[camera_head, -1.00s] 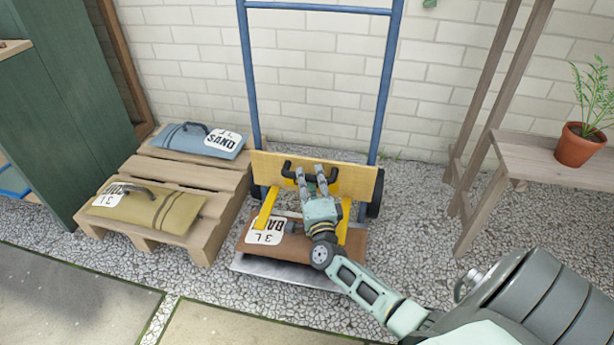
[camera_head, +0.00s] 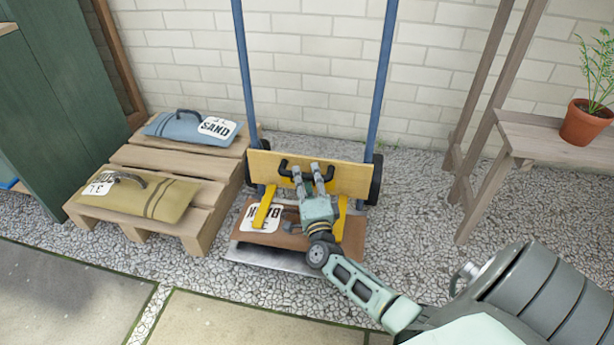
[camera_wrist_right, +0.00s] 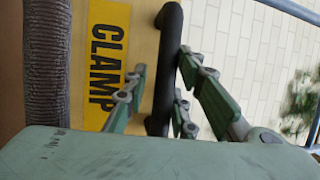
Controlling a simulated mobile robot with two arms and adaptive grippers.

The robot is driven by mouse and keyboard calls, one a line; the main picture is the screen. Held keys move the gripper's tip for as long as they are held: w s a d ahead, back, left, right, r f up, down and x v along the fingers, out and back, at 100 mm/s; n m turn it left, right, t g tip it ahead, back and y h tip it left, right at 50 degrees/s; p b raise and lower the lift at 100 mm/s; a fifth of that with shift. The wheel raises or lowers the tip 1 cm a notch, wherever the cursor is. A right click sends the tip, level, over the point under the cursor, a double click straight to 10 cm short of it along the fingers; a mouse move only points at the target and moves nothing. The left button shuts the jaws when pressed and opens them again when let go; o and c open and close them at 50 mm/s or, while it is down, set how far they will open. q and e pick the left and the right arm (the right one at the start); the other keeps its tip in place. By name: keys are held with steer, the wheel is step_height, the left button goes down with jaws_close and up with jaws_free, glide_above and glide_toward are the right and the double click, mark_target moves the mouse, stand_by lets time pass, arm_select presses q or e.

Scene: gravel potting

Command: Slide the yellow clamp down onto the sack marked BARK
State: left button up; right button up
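The yellow clamp (camera_head: 350,176) is a wide board across the blue hand truck's two rails, with a black handle (camera_head: 284,169) and two yellow arms reaching forward. The brown sack marked BARK (camera_head: 285,240) lies on the truck's metal toe plate, its white label (camera_head: 250,222) partly covered by the left arm. The arms are over the sack; whether they press on it I cannot tell. My right gripper (camera_head: 308,172) is shut on the handle; in the right wrist view its fingers (camera_wrist_right: 162,85) lie on both sides of the black bar beside the CLAMP label (camera_wrist_right: 105,60). My left gripper is out of view.
A wooden pallet (camera_head: 170,160) on the left holds a blue SAND sack (camera_head: 185,140) and an olive sack (camera_head: 160,200). A wooden bench (camera_head: 550,150) with a potted plant (camera_head: 585,122) stands right. A brick wall is behind; open gravel lies between truck and bench.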

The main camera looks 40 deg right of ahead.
steer(key=o, duration=0.3)
steer(key=shift+a+f, duration=0.15)
steer(key=shift+f, duration=0.25)
steer(key=shift+r, duration=0.15)
steer(key=shift+r, duration=0.1)
